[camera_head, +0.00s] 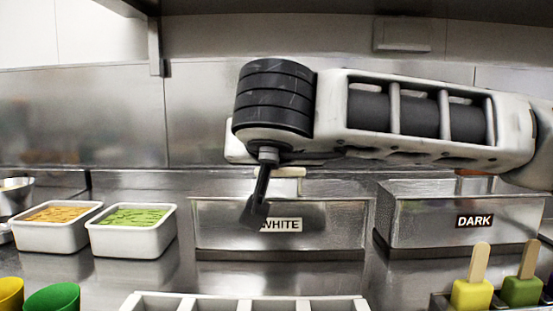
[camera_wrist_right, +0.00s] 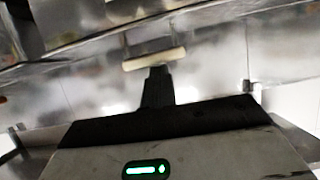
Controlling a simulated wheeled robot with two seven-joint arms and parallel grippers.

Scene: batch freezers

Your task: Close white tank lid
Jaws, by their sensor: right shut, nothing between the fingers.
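The white tank (camera_head: 320,235) is a steel box with a "WHITE" label, standing at the middle of the counter. A pale handle (camera_head: 288,185) shows above it, partly hidden by my right arm; how far the lid is open I cannot tell. My right gripper (camera_head: 256,213) reaches in from the right, points down and is shut and empty in front of the tank's label. In the right wrist view its fingers (camera_wrist_right: 157,77) are just below a cream handle bar (camera_wrist_right: 154,60); contact is unclear. My left gripper is out of view.
The dark tank (camera_head: 425,235) stands to the right. Two white trays, one orange-filled (camera_head: 60,240) and one green-filled (camera_head: 132,243), sit at left. A white divided tray (camera_head: 245,304), cups (camera_head: 52,299) and popsicles (camera_head: 472,292) line the front edge.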

